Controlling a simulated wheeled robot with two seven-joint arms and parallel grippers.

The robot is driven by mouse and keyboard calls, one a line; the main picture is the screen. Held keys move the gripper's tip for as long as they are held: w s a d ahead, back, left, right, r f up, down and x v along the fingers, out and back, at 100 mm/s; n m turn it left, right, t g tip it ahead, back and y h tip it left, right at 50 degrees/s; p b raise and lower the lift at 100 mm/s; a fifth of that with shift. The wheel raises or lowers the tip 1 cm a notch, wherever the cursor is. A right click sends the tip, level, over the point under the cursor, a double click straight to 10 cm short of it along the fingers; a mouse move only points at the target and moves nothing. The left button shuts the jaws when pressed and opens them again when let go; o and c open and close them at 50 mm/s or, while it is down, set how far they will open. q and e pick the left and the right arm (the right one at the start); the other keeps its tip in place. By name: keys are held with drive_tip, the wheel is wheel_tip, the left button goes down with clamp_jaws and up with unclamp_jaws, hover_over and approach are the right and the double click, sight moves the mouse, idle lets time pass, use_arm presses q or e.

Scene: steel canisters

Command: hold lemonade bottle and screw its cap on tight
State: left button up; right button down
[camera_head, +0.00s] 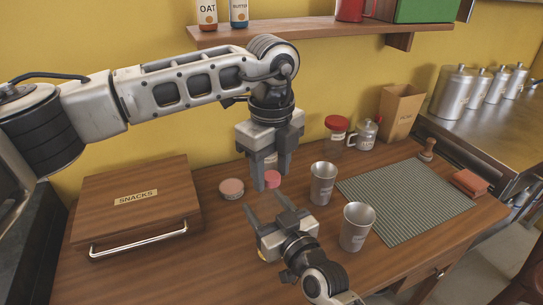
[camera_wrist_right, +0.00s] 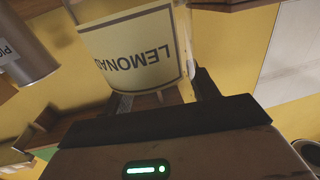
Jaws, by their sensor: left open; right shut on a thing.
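The lemonade bottle (camera_wrist_right: 128,52) fills the upper middle of the right wrist view, its pale label reading upside down. My right gripper (camera_head: 266,205) is shut on the bottle; the right wrist view shows its fingers (camera_wrist_right: 163,92) at the label. In the head view the bottle is hard to make out near the grippers. My left gripper (camera_head: 271,181) is above and points down, open. A pink round top (camera_head: 273,179) shows between its fingers; I cannot tell whether it is the bottle's cap or whether the fingers touch it.
A pink-lidded tin (camera_head: 231,187) stands left of the grippers. Steel cups (camera_head: 323,184) (camera_head: 356,228) stand close on the right, beside a ribbed mat (camera_head: 405,200). A wooden snacks box (camera_head: 135,200) is at left. A red-lidded jar (camera_head: 336,128) stands behind. A shelf (camera_head: 320,30) hangs above.

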use_arm(q)
drive_tip(key=shift+c, duration=0.4)
clamp_jaws()
